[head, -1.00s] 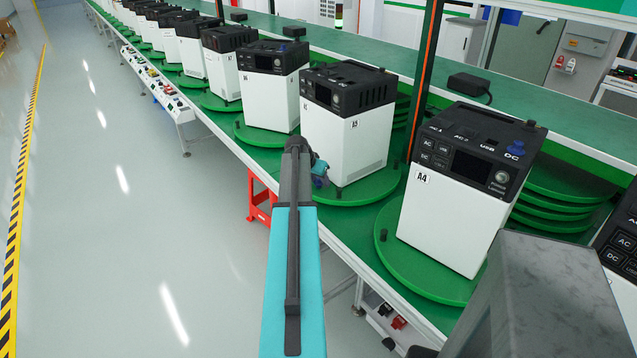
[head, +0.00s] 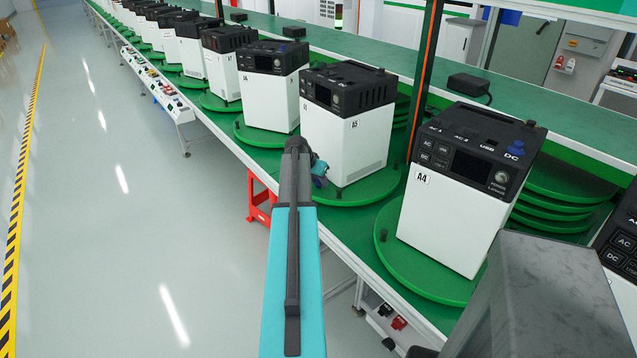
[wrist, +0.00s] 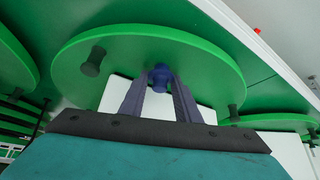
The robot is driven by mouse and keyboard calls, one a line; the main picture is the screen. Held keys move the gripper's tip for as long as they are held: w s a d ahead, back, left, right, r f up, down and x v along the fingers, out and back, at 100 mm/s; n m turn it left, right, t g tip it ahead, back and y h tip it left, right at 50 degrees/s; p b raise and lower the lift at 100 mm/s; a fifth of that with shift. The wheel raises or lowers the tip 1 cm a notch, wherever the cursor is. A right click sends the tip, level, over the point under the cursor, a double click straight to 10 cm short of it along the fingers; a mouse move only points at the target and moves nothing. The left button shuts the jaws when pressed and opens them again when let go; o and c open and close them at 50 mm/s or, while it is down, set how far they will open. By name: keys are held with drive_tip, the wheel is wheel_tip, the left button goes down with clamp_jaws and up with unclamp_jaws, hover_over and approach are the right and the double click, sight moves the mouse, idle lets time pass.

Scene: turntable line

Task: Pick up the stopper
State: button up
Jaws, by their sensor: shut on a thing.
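My gripper (wrist: 159,90) is shut on a blue stopper (wrist: 161,75), which shows between the two fingertips in the wrist view. In the head view my gripper (head: 320,173) is small and partly hidden behind my arm, beside the white unit marked A5 (head: 343,143). The held stopper is hard to make out there. Another blue stopper (head: 516,147) sits at the DC socket on top of the unit marked A4 (head: 455,190).
Black-topped white units stand on green turntables (head: 415,270) along a green bench. Dark pegs (wrist: 94,62) rise from the turntable rims. A dark post (head: 424,75) stands between A5 and A4. The grey floor (head: 130,230) at left is clear.

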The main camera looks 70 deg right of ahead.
drive_tip(key=shift+r, duration=0.15)
drive_tip(key=shift+r+b, duration=0.6)
drive_tip(key=shift+r, duration=0.8)
drive_tip(key=shift+s+a+r, duration=0.1)
drive_tip(key=shift+a+r, duration=0.05)
drive_tip(key=shift+r, duration=0.05)
drive_tip(key=s+a+r+b, duration=0.1)
drive_tip(key=s+a+b, duration=0.2)
drive_tip(key=s+a, duration=0.6)
drive_tip(key=a, duration=0.3)
drive_tip(key=shift+s+a+r, duration=0.2)
drive_tip(key=shift+s+r, duration=0.05)
drive_tip(key=shift+s, duration=0.05)
drive_tip(key=shift+w, duration=0.1)
